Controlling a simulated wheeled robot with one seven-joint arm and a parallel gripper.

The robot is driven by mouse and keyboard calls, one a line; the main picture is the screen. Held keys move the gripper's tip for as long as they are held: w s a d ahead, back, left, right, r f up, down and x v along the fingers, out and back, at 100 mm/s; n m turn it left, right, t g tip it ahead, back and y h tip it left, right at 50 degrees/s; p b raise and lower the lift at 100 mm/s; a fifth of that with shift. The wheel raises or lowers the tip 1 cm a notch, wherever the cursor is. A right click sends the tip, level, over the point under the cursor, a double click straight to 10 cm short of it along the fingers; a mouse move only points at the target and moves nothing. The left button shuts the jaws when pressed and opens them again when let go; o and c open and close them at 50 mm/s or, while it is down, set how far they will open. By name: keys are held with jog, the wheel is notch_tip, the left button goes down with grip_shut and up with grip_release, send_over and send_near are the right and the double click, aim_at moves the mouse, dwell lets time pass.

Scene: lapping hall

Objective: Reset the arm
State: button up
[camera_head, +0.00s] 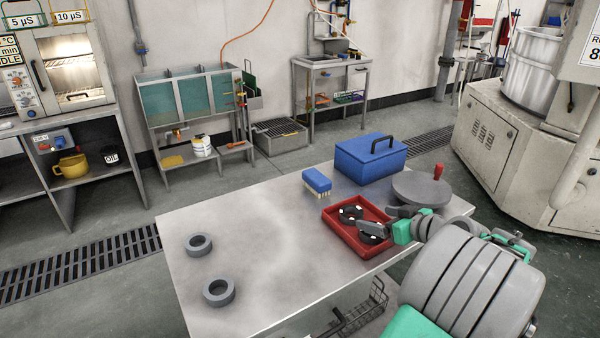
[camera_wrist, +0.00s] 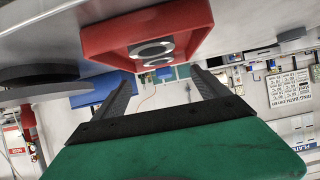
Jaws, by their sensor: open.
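My gripper (camera_head: 377,220) is over the right part of the red tray (camera_head: 333,232) in the head view, its fingers spread apart. In the wrist view my gripper (camera_wrist: 161,78) is also open, with nothing between its two dark fingers. The red tray (camera_wrist: 97,35) shows near the top of the wrist view, close to the fingertips, with two ring-like parts in it. In the head view dark round parts (camera_head: 350,212) with light marks lie in the tray, partly hidden by my gripper.
The grey table (camera_head: 240,255) bears two grey rings (camera_head: 199,244) at its left, a blue brush (camera_head: 317,183), a blue box (camera_head: 369,160) and a grey disc with a red knob (camera_head: 420,189) near my gripper. The table's left-middle is clear. A large machine (camera_head: 510,150) stands at right.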

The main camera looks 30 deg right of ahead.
jog(key=w+a, duration=0.1)
jog(key=a, duration=0.1)
jog(key=w+a+r+g+p, duration=0.1)
jog(key=w+a, duration=0.1)
jog(key=w+a+r+g+y+p, duration=0.1)
jog(key=a, duration=0.2)
jog(key=shift+w+a+n, duration=0.1)
jog(key=shift+w+n, duration=0.05)
jog(key=shift+n, duration=0.15)
jog(key=w+a+r+g+p, duration=0.2)
jog(key=a+g+p, duration=0.15)
jog(key=a, duration=0.95)
jog(key=s+a+r+g+p, duration=0.2)
jog(key=s+a+p, duration=0.1)
jog(key=s+a, duration=0.3)
jog(key=s+a+r+g+h+p, duration=0.1)
jog(key=s+a+p, duration=0.3)
jog(key=a, duration=0.5)
jog(key=shift+s+a+r+m+g, duration=0.4)
jog(key=shift+s+r, duration=0.3)
jog(key=shift+s, duration=0.55)
